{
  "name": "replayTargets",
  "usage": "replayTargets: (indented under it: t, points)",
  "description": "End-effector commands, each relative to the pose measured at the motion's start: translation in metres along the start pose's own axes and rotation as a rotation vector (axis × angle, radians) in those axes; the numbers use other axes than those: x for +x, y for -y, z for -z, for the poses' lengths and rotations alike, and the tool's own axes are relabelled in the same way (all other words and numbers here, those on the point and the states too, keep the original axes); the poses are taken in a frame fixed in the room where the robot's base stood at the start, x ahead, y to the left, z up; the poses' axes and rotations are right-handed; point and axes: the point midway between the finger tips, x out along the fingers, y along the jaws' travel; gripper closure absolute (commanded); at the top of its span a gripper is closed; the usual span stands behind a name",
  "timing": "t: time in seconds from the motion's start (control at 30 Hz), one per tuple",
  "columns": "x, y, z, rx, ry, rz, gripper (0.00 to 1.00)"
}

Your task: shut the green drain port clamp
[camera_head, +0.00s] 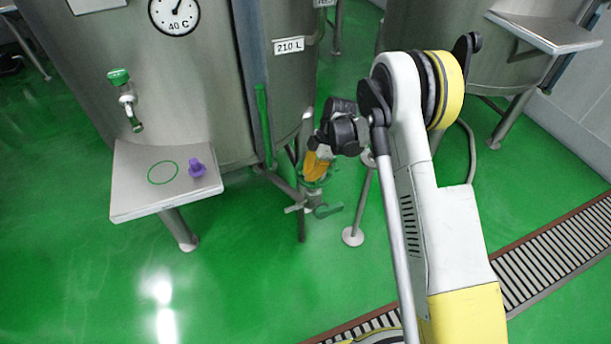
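The green drain port clamp (326,178) shows as a green band around the drain port under the middle steel tank. Part of it is hidden behind my gripper (316,163). My gripper comes down from the upper right, with its orange-yellow fingers over the clamp. I cannot tell whether the fingers touch it or how far apart they are. Whether the clamp is open or shut is too small and covered to tell.
A steel shelf (135,195) at the left bears a purple piece (196,168) and a green circle mark. A green upright bar (263,125) stands close left of my gripper. A tank leg foot (352,237) is nearby. A floor grate (560,250) runs at lower right.

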Motion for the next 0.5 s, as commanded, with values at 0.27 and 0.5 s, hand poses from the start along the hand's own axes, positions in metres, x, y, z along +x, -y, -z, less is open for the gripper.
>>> replayTargets:
  t: [0.27,0.5]
  points:
    - [-0.0021,-0.0025,-0.0068,0.001,0.000,0.000,1.00]
    - [-0.0030,-0.0036,-0.0091,0.001,0.000,0.000,1.00]
